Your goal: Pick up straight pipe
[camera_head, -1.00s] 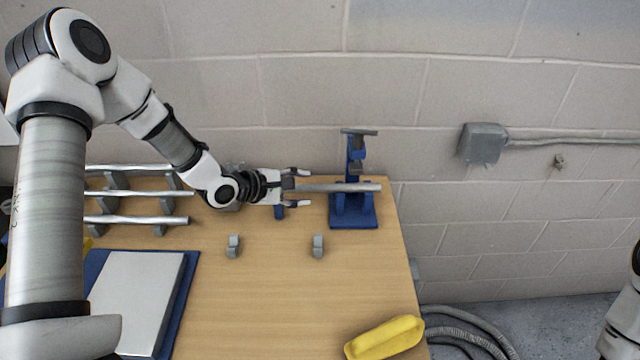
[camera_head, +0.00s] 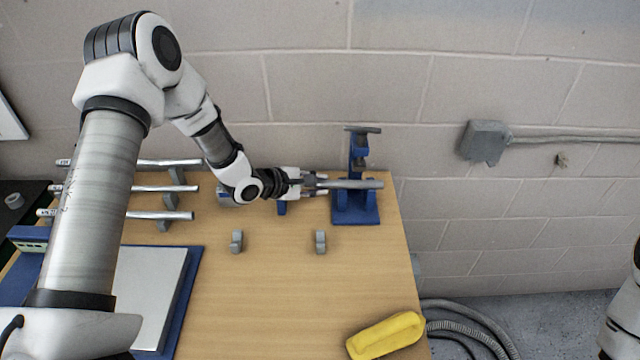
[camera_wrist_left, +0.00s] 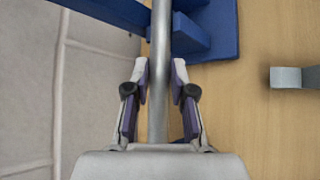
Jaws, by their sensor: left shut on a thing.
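A straight grey metal pipe (camera_head: 357,184) lies level at the back right of the table, its right end over a blue stand (camera_head: 356,212). My left gripper (camera_head: 322,184) is shut on the pipe near its left part, to the left of the stand. In the left wrist view the pipe (camera_wrist_left: 159,50) runs lengthwise between the two fingers (camera_wrist_left: 160,85). The blue stand (camera_wrist_left: 208,40) lies beyond the fingertips there, and whether the pipe touches it cannot be told. My right gripper is out of view.
Several more pipes (camera_head: 165,188) lie on grey supports at the back left. Two small grey holders (camera_head: 320,241) stand mid-table. A grey plate on a blue base (camera_head: 190,262) is at left, a yellow object (camera_head: 385,336) at front right. A brick wall (camera_head: 300,90) is close behind.

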